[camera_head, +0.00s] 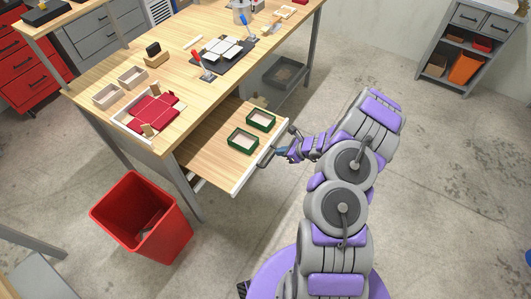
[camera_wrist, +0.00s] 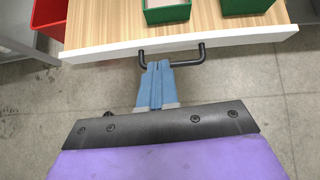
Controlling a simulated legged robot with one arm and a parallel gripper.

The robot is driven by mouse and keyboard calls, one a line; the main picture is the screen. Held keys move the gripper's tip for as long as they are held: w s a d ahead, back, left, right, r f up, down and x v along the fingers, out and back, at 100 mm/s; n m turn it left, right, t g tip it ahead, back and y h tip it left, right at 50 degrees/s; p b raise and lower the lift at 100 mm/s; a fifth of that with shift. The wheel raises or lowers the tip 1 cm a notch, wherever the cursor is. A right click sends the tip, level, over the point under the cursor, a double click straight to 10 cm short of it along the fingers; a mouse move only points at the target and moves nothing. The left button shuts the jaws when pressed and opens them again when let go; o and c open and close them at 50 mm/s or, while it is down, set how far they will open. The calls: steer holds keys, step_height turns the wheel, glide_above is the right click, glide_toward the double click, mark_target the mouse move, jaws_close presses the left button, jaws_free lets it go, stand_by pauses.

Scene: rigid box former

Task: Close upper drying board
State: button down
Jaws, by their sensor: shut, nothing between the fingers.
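The upper drying board (camera_head: 205,158) is a wooden pull-out board with a white front edge, drawn out from under the workbench top in the head view. In the wrist view its white front edge (camera_wrist: 105,51) crosses the top, with a dark bar handle (camera_wrist: 200,55) on it. Two green-rimmed trays, one nearer (camera_head: 243,140) and one farther (camera_head: 261,119), stand on the board. My gripper (camera_head: 283,151) is at the front edge. In the wrist view its blue fingers (camera_wrist: 157,66) are shut together, their tips at the middle of the handle; whether they touch it I cannot tell.
The workbench (camera_head: 175,80) carries a red box blank (camera_head: 153,111), small wooden boxes and a dark fixture with clamps. A red bin (camera_head: 142,215) stands on the floor left of the board. A grey tray (camera_head: 285,72) sits beneath the bench.

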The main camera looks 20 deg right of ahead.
steer(key=f, duration=0.1)
steer(key=b, duration=0.2)
glide_toward(263, 155)
steer(key=shift+m, duration=0.4)
steer(key=x, duration=0.5)
steer(key=shift+s+a, duration=0.15)
steer(key=shift+s, duration=0.1)
steer(key=shift+w+a+f, duration=0.3)
steer(key=shift+w+f, duration=0.05)
steer(key=shift+w, duration=0.05)
steer(key=shift+w, duration=0.1)
